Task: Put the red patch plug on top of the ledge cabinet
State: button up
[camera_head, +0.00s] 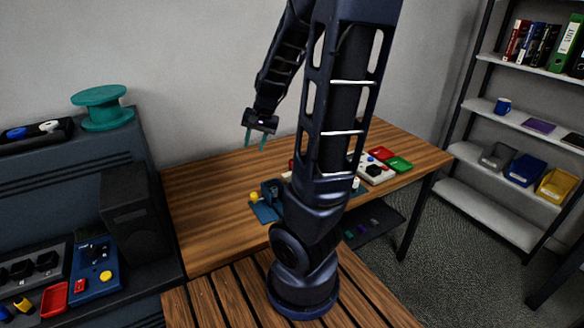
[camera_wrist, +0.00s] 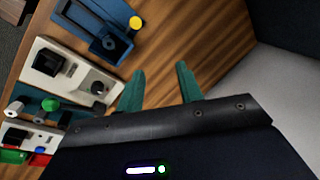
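My gripper (camera_head: 255,141) is raised over the far part of the wooden table, well above its top. In the wrist view my gripper (camera_wrist: 158,84) shows two teal fingers spread apart with nothing between them. I cannot tell for sure which red item is the red patch plug. The dark stepped cabinet (camera_head: 62,180) at the left, with a raised top, looks like the ledge cabinet.
A teal spool (camera_head: 102,108) and a dark tray (camera_head: 32,138) occupy the cabinet's top. A black box (camera_head: 136,215) stands beside it. The table (camera_head: 205,185) has bare wood at left; a blue fixture (camera_head: 271,190) and red and green trays (camera_head: 399,164) stand farther right.

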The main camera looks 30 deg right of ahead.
jog(key=w+d+f+m+g+h, duration=0.1)
jog(key=w+d+f+m, duration=0.15)
jog(key=f, duration=0.25)
jog(key=w+d+f+m+h, duration=0.1)
jog(key=w+d+f+m, duration=0.15)
jog(key=d+f, duration=0.2)
jog(key=m+h, duration=0.4)
jog(key=h, duration=0.1)
send_near(291, 159)
jog(key=f, duration=0.2)
jog(key=shift+d+x, duration=0.15)
jog(key=shift+x, duration=2.55)
jog(key=shift+d+x, duration=0.15)
jog(key=shift+x, duration=2.55)
jog(key=shift+s+r, duration=0.1)
grip_shut()
